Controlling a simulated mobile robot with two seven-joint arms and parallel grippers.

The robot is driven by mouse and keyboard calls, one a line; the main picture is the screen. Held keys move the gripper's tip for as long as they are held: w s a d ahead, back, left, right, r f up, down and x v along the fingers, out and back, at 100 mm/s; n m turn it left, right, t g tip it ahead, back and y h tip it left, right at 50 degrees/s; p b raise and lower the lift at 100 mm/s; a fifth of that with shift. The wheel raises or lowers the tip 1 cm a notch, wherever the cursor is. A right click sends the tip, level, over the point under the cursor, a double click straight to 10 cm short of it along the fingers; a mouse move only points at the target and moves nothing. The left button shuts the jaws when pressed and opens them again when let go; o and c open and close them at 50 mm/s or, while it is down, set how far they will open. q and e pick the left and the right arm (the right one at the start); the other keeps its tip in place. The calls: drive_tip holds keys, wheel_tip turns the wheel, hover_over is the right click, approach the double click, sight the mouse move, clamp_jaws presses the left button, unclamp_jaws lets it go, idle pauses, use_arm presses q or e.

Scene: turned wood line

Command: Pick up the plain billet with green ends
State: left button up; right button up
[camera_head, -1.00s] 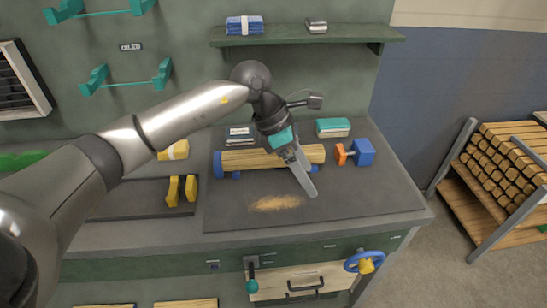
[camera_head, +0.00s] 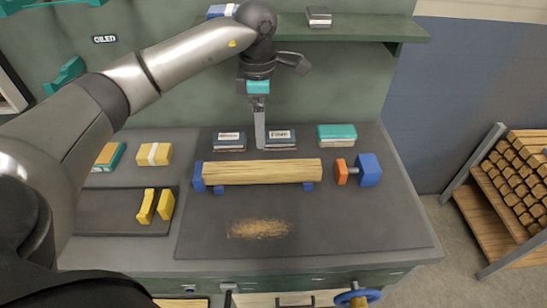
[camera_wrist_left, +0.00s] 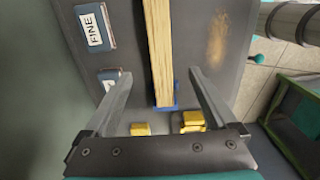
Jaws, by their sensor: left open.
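A long pale wooden billet (camera_head: 262,172) lies across blue rests on the dark bench mat, its left end against a blue stop (camera_head: 198,177). I see no green on its ends. My left gripper (camera_head: 260,148) points down, open and empty, at the far side of the billet, near the blocks labelled FINE and another word. In the left wrist view the billet (camera_wrist_left: 158,45) runs between the spread fingers (camera_wrist_left: 159,75), apart from both. Whether the fingers reach down to its height cannot be told. My right gripper is not in view.
An orange and blue clamp piece (camera_head: 368,170) stands right of the billet. A teal-topped block (camera_head: 337,135) is behind it. Yellow pieces (camera_head: 155,205) lie on a tray at left. A rack of many billets (camera_head: 515,170) stands at far right. The front mat is clear except for sawdust.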

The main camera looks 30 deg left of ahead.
use_arm(q)
drive_tip(key=f, duration=0.1)
hover_over(262, 166)
drive_tip(key=f, duration=0.5)
drive_tip(key=shift+s, duration=0.35)
wheel_tip(262, 166, down, 3)
drive_tip(key=shift+r, duration=0.1)
drive_tip(key=shift+w+f, duration=0.15)
drive_tip(key=shift+f, duration=0.7)
drive_tip(key=f, duration=0.4)
drive_tip(key=shift+w+f, duration=0.25)
drive_tip(key=c, duration=0.6)
clamp_jaws()
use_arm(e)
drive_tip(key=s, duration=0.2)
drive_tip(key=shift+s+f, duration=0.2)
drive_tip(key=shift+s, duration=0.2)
use_arm(q)
drive_tip(key=shift+r, duration=0.1)
